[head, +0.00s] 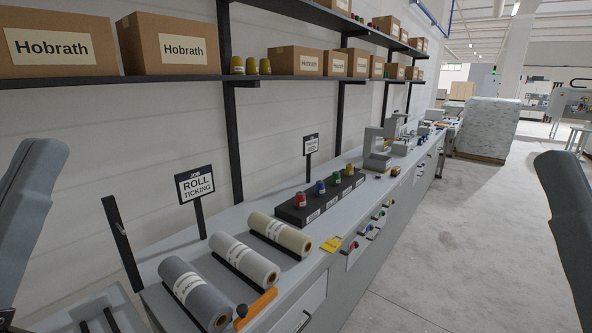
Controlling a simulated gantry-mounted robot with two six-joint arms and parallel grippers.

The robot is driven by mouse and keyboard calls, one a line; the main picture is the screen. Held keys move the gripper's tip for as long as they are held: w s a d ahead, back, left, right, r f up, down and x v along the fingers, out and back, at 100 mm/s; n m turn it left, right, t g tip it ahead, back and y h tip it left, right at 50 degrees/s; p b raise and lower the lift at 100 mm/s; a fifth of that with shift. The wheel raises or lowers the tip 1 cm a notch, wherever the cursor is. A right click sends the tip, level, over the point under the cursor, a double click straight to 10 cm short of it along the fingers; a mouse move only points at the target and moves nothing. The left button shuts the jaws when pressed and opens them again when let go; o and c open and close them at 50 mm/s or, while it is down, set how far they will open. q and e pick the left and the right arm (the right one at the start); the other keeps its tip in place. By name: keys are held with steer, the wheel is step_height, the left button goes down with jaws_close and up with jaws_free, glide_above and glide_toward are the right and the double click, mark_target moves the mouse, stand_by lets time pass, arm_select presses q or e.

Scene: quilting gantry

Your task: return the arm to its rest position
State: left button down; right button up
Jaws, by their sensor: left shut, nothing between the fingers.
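My left arm (30,205) rises along the left edge of the head view, its grey link upright and tilted. My left gripper is shut and empty; little of it shows low at the left edge, and its fingertips are not clear. My right arm (568,220) shows as a grey link at the right edge. My right gripper is out of the picture. Neither visible arm link appears to touch anything on the bench.
A long grey bench holds fabric rolls (195,293), a black rack with coloured spools (318,190) and machines (377,150). A "ROLL TICKING" sign (195,183) stands behind the rolls. An orange-handled tool (262,303) lies near the front edge. Shelves with boxes (170,45) hang above.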

step_height(320, 180, up, 36)
steer(key=p, duration=3.2)
steer(key=shift+f, duration=0.25)
